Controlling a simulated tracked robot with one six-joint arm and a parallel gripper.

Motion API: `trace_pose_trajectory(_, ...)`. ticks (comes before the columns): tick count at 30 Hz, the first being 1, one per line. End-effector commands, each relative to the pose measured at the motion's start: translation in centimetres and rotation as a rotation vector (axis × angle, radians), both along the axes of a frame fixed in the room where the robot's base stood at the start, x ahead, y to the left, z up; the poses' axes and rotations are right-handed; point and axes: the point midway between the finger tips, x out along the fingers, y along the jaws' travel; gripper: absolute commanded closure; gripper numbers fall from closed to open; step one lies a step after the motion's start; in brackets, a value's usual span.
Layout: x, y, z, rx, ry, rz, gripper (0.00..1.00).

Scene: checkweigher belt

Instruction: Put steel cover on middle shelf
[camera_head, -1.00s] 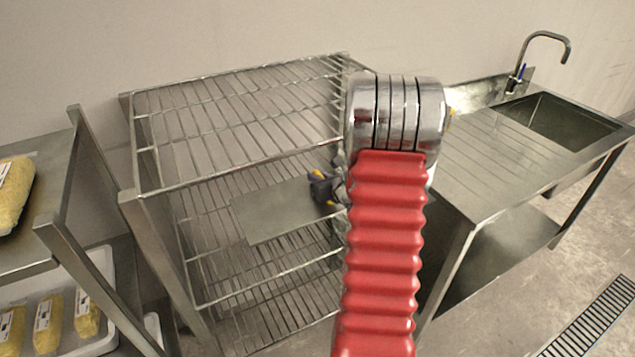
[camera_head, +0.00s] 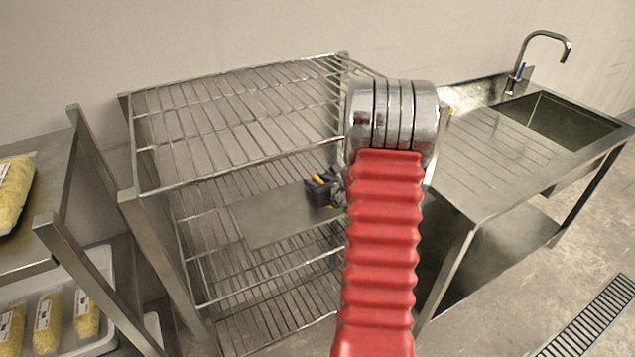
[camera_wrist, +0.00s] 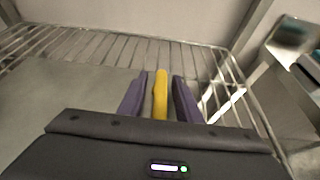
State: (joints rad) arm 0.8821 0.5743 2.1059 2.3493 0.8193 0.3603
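The steel cover (camera_head: 275,218) is a flat, plain grey plate. In the head view it lies level inside the wire rack, at the height of the middle shelf (camera_head: 225,290). My gripper (camera_head: 323,188), dark with yellow parts, is at the cover's right end. In the wrist view the cover (camera_wrist: 65,95) spreads to the left of the gripper (camera_wrist: 160,95). Two purple fingers stand close together with a yellow strip between them. Whether they pinch the cover's edge is not clear. My red arm hides the rack's right side.
The top wire shelf (camera_head: 240,115) is empty and sits above the gripper. A steel sink table (camera_head: 480,165) stands at right. A steel stand (camera_head: 35,190) with yellow packs (camera_head: 50,320) is at left. Rack posts bound the opening.

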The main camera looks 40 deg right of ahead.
Motion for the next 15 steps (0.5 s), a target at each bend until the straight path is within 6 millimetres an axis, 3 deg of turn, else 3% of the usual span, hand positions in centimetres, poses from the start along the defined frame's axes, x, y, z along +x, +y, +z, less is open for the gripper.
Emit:
trace_pose_trajectory(8, -0.6, 0.2, 0.4, 0.0, 0.0, -0.001, 0.69)
trace_pose_trajectory(15, -3.3, 0.9, 1.6, -0.001, 0.0, -0.002, 0.69)
